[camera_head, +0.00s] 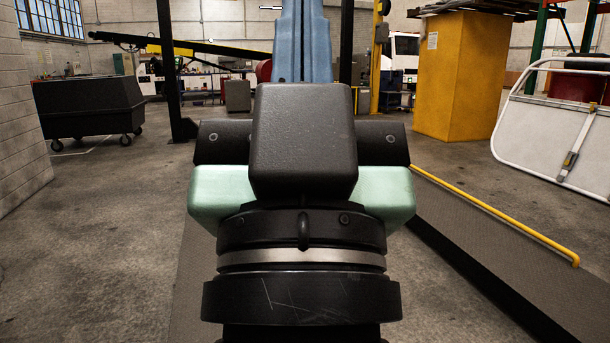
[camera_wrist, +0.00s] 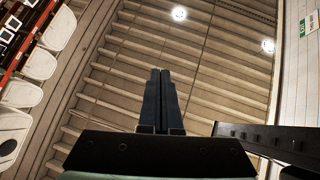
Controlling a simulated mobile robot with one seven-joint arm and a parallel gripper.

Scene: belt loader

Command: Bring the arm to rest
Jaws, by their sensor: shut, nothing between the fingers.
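My gripper (camera_wrist: 160,76) shows in the wrist view. Its two dark fingers lie side by side, shut, with nothing between them. The wrist view looks past the fingers at a ribbed, plank-like surface with two bright round lights. In the head view my arm rises through the middle of the picture, with black, pale green and blue parts.
A belt with a yellow rail (camera_head: 500,217) runs along the right. A white-framed panel (camera_head: 560,135) and a yellow block (camera_head: 461,75) stand beyond it. A black wheeled bin (camera_head: 88,107) stands at the left. Open concrete floor (camera_head: 100,230) lies at the left.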

